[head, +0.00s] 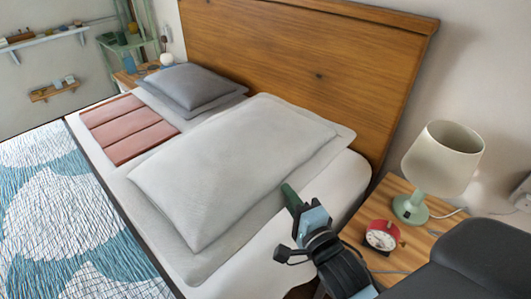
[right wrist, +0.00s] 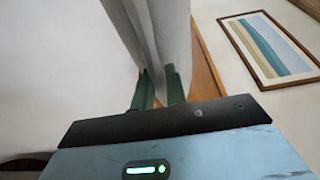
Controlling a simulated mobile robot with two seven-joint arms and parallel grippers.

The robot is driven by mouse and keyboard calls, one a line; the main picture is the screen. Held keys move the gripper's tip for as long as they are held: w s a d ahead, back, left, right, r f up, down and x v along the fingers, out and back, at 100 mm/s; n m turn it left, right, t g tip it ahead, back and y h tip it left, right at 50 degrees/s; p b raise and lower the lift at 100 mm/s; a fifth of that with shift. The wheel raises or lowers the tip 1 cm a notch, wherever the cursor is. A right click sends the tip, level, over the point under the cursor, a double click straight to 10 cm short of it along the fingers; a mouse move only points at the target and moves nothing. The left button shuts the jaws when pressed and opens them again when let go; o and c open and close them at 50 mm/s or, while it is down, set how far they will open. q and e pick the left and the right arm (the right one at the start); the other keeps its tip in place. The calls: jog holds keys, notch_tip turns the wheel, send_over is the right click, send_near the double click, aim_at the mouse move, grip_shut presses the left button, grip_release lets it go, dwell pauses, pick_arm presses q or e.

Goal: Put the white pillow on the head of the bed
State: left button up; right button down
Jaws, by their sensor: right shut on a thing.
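The white pillow (head: 235,160) lies over the near side of the bed, close to the wooden headboard (head: 300,68). It is large, with a flat rim around a puffed middle. My right gripper (head: 291,198) is at the pillow's right edge, low beside the mattress. In the right wrist view the green fingers (right wrist: 160,90) are shut on hanging pale cloth (right wrist: 158,35), which looks like the pillow's edge. My left gripper is not in view.
A grey pillow (head: 192,84) lies at the far side of the headboard, beside a folded pink blanket (head: 122,126). A nightstand (head: 405,258) with a lamp (head: 440,160) and a red alarm clock (head: 381,236) stands close to my right arm. A framed picture (right wrist: 270,45) hangs on the wall.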

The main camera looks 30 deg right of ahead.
jog(key=w+d+f+b, duration=0.4)
jog(key=w+f+b, duration=0.3)
jog(key=f, duration=0.4)
jog(key=shift+h, duration=0.3)
jog(key=w+d+f+b, duration=0.1)
jog(key=w+d, duration=0.2)
jog(key=d, duration=0.1)
jog(key=w+d+f+b, duration=0.1)
jog(key=w+d+f, duration=0.1)
jog(key=w+d, duration=0.2)
jog(key=w+d+f+b, duration=0.1)
jog(key=w+d, duration=0.2)
jog(key=shift+w+d+f, duration=0.2)
jog(key=shift+d+f, duration=0.2)
jog(key=shift+f, duration=0.2)
jog(key=shift+f+b, duration=0.35)
jog(key=shift+b, duration=0.05)
jog(key=shift+f, duration=0.2)
